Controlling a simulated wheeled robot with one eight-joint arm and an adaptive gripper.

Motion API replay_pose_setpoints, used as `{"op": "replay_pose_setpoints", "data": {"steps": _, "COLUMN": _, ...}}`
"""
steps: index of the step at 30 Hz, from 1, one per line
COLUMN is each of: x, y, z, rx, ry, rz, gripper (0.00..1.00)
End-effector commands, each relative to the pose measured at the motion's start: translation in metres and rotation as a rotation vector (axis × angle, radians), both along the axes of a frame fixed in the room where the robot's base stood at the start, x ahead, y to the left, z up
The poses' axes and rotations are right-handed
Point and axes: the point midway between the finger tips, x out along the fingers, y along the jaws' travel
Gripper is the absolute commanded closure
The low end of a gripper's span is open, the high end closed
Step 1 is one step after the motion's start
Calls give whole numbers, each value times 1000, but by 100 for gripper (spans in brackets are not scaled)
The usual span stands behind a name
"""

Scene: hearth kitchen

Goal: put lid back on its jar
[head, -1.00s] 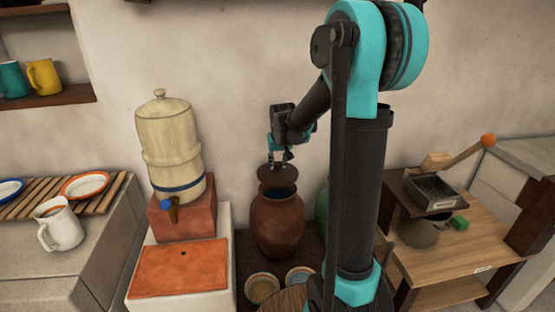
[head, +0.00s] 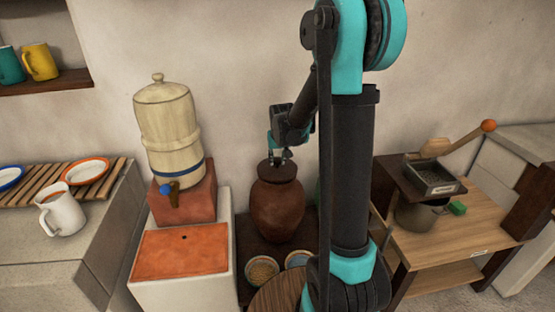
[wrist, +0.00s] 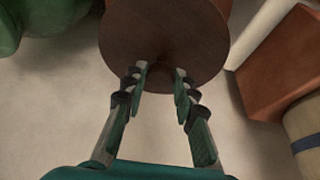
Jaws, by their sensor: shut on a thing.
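The brown clay jar (head: 277,212) stands upright on a dark low surface against the wall. The round dark-brown wooden lid (head: 279,171) is at the jar's mouth and looks level. It appears to rest on the rim, though a small gap cannot be ruled out. My gripper (head: 280,158) is directly above the lid, shut on it. In the wrist view the lid (wrist: 160,30) fills the top centre, with my two fingers reaching its near part. What the fingertips grip is mostly hidden, and the lid hides the jar's mouth.
Two small bowls (head: 262,270) and a round wooden top (head: 283,296) are in front of the jar. A cream water dispenser (head: 168,130) on a red block stands left. A wooden table (head: 450,240) with a pot and grinder box is right.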

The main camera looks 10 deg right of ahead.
Motion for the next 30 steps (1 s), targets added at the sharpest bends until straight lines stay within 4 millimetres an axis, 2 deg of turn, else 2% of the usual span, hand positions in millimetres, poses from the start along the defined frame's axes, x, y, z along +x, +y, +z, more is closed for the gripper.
{"op": "replay_pose_setpoints", "data": {"steps": 23, "x": 0, "y": 0, "z": -12, "rx": 0, "ry": 0, "rz": 0, "gripper": 100}}
{"op": "replay_pose_setpoints", "data": {"steps": 24, "x": 0, "y": 0, "z": -11, "rx": 0, "ry": 0, "rz": 0, "gripper": 68}}
{"op": "replay_pose_setpoints", "data": {"steps": 28, "x": 0, "y": 0, "z": -11, "rx": 0, "ry": 0, "rz": 0, "gripper": 51}}
{"op": "replay_pose_setpoints", "data": {"steps": 30, "x": 0, "y": 0, "z": -11, "rx": 0, "ry": 0, "rz": 0, "gripper": 48}}
